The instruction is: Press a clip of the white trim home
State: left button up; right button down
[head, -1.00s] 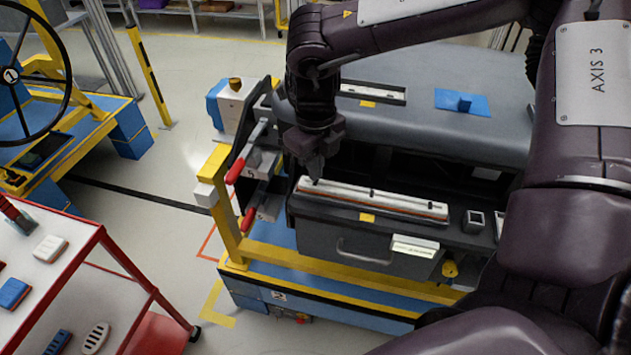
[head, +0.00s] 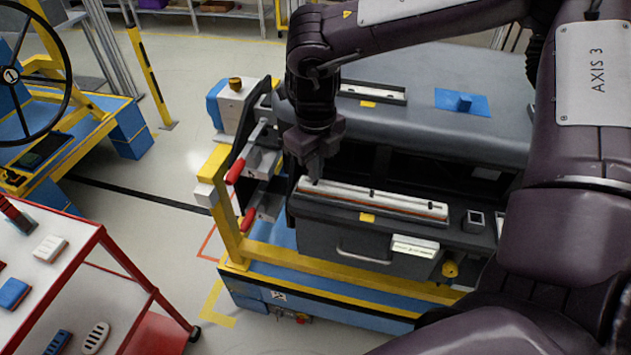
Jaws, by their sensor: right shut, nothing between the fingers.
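The white trim (head: 385,202) is a long pale strip lying along the upper front ledge of the dark dashboard module (head: 325,229). It has small dark marks along its length and an orange-brown lower edge. My right gripper (head: 315,179) points down at the left end of the trim, shut and with nothing held. Its tips are at or just above the trim; I cannot tell whether they touch. The clips under the trim are hidden. My left gripper is not in view.
Red-handled clamps (head: 236,171) stand at the module's left side on a yellow frame (head: 232,232). A red-edged cart (head: 95,262) with small parts is at lower left. Floor between cart and frame is clear.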

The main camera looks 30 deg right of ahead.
jog(key=shift+f+b, duration=0.85)
jog(key=shift+f, duration=0.05)
dwell(0.6)
jog(key=shift+s+f, duration=0.1)
jog(key=shift+s, duration=0.05)
dwell(0.8)
dwell(1.0)
dwell(0.5)
jog(key=shift+w+r+p, duration=0.2)
jog(key=shift+r+p, duration=0.15)
jog(key=shift+r, duration=0.4)
notch_tip(320, 180, up, 7)
jog(key=p, duration=0.4)
jog(key=shift+f, duration=0.2)
jog(key=shift+a, duration=0.1)
